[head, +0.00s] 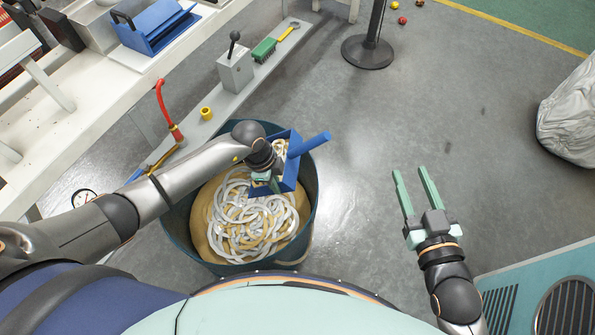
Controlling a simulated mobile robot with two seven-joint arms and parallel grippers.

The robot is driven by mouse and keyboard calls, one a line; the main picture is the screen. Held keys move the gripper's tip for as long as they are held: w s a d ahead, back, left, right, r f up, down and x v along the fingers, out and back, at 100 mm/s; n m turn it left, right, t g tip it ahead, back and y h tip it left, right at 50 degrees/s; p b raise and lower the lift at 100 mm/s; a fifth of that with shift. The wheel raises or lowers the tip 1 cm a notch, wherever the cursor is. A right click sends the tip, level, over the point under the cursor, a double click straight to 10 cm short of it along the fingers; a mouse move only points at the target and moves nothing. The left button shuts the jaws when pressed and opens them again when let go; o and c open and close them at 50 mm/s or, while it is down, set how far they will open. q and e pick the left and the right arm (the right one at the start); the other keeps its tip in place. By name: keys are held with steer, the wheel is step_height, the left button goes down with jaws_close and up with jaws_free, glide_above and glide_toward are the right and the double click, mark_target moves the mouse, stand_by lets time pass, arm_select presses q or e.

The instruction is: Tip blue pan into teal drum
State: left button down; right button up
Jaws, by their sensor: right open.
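The teal drum (180,225) stands open on the floor at centre left. A tangle of white and tan loops (240,218) lies in it. The blue pan (291,178) is over the far right part of the drum's mouth, tilted, with its blue handle pointing right past the rim. My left gripper (268,178) reaches across the drum from the left and is shut on the pan; its fingertips are partly hidden. My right gripper (417,190) is open and empty over bare floor, right of the drum.
A bench (75,125) at upper left holds a blue box (155,28). A low grey ledge beyond the drum carries a lever box (235,68), a green brush (264,49) and a yellow ring (206,113). A post base (368,52) and grey covered bundle (570,115) stand farther off.

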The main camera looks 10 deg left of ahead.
arm_select(q)
steer(key=shift+a+r+h+p, duration=0.35)
steer(key=shift+a+r+h, duration=0.25)
steer(key=shift+a+h, duration=0.1)
steer(key=shift+a, duration=0.1)
steer(key=shift+a+r+h, duration=0.55)
steer(key=shift+a+h, duration=0.35)
stand_by(1.3)
